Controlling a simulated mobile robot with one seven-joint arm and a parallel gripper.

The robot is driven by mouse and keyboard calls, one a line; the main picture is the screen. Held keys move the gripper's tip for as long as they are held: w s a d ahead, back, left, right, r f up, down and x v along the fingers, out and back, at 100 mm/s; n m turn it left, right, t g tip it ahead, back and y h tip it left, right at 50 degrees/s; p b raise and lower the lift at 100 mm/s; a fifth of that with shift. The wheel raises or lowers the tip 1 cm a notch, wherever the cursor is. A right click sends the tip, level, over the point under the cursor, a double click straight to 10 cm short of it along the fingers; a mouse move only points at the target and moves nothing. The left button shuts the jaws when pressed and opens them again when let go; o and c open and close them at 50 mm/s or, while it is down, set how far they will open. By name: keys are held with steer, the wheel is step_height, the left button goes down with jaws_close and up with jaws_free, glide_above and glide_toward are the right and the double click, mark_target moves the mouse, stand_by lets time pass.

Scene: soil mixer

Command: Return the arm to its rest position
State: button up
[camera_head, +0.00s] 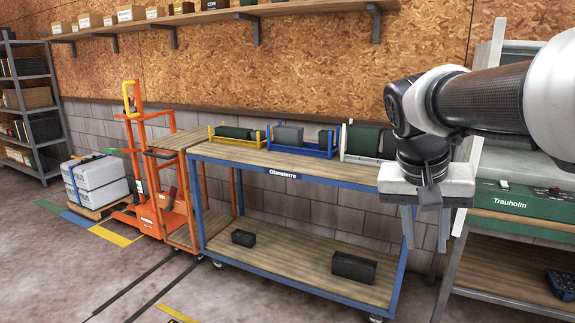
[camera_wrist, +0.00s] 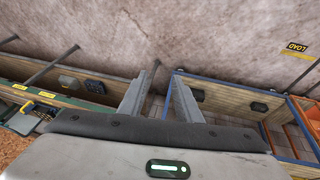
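My arm (camera_head: 480,98) reaches in from the upper right in the head view and bends down at the wrist. My gripper (camera_head: 426,238) hangs downward in front of the right end of the blue-framed cart and the green machine. Its two fingers are apart with nothing between them. In the wrist view my gripper (camera_wrist: 164,76) also shows both fingers spread over bare floor.
A blue cart (camera_head: 300,168) holds coloured racks with dark blocks on top and black bins (camera_head: 353,267) below. A green Trauholm machine (camera_head: 515,200) stands on a bench at right. An orange lifter (camera_head: 145,170) stands left.

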steer(key=s+a+f+n+t+y, duration=0.35)
steer(key=s+a+f+n, duration=0.2)
steer(key=s+a, duration=0.55)
step_height(320, 180, up, 22)
steer(key=s+d+p, duration=0.1)
steer(key=p, duration=2.2)
steer(key=shift+s+r, duration=0.25)
steer(key=shift+s, duration=0.1)
